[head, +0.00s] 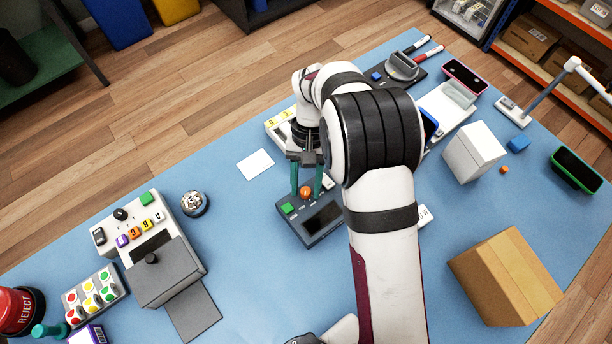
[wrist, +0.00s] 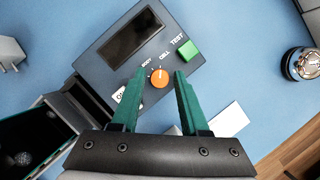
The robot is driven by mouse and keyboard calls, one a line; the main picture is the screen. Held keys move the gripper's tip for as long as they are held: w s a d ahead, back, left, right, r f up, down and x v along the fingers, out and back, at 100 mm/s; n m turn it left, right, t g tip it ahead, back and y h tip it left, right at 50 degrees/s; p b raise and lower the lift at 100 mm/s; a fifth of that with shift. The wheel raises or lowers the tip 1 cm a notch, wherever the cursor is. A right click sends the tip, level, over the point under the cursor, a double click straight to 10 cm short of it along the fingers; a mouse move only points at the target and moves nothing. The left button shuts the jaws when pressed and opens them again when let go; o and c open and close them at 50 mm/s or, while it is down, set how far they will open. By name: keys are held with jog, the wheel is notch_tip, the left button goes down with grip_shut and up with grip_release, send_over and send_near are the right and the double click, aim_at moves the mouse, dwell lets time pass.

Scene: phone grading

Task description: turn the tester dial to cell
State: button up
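The tester (head: 322,228) is a dark box with a screen, a green button (head: 288,208) and an orange dial (head: 305,192). In the wrist view the dial (wrist: 159,80) has labels BODY and CELL above it. A third label, lower left, is partly hidden by a finger. A small pale mark shows near the dial's upper edge; its exact setting is hard to tell. My gripper (head: 308,186) points down over the dial. Its green fingers (wrist: 164,75) are apart, one on each side of the dial; contact is not visible.
A white grading machine (head: 115,235) with lettered buttons and a silver bell (head: 194,203) stand to the left. A white card (head: 255,164) lies behind the tester. A white box (head: 473,152) and a cardboard box (head: 505,278) stand to the right. Blue table is clear left of the tester.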

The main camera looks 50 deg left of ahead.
jog(key=shift+o, duration=0.7)
jog(key=v, duration=1.5)
jog(key=shift+r, duration=0.4)
jog(key=shift+w+a, duration=0.1)
